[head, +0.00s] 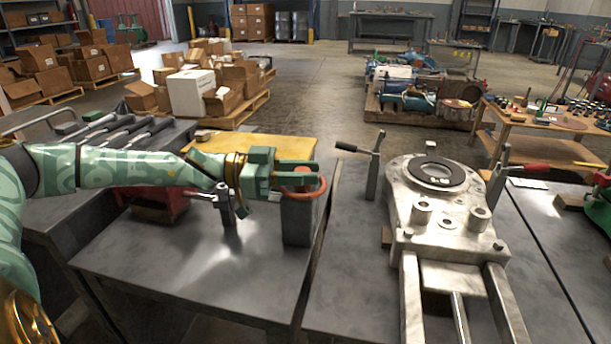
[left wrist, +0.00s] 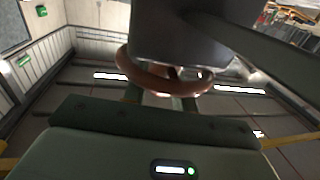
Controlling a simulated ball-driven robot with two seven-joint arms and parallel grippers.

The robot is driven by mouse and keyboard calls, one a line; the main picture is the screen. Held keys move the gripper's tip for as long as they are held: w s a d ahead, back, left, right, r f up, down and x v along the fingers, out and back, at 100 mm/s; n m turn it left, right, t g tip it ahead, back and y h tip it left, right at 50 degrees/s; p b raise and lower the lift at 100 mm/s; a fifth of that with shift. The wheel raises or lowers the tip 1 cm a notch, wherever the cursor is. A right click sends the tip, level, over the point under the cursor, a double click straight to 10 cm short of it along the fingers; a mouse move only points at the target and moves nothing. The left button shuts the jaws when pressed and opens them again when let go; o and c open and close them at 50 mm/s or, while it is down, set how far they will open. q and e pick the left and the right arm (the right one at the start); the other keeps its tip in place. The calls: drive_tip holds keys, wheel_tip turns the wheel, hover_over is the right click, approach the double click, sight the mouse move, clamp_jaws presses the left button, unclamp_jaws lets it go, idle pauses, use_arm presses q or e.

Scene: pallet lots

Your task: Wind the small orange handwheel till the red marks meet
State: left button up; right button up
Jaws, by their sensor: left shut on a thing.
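The small orange handwheel (head: 320,191) sits at the top of a dark grey upright block (head: 297,222) near the right edge of the dark table. My left gripper (head: 300,176) reaches in from the left and is shut on the handwheel's rim. In the left wrist view the handwheel (left wrist: 126,64) shows as an orange-brown ring around a dark grey body, with my fingers (left wrist: 162,102) at its near side. I cannot make out the red marks in either view. My right gripper is not identifiable in view.
A metal fixture (head: 405,215) with a round black-ringed top stands on the bench to the right. A black-handled lever (head: 374,165) rises between it and the handwheel. A small metal clamp (head: 226,205) stands under my left forearm. A yellow board (head: 290,147) lies behind the gripper.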

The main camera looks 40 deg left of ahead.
idle(0.3)
use_arm(q)
drive_tip(key=o, duration=1)
drive_tip(key=shift+c, duration=0.2)
drive_tip(key=shift+r, duration=0.1)
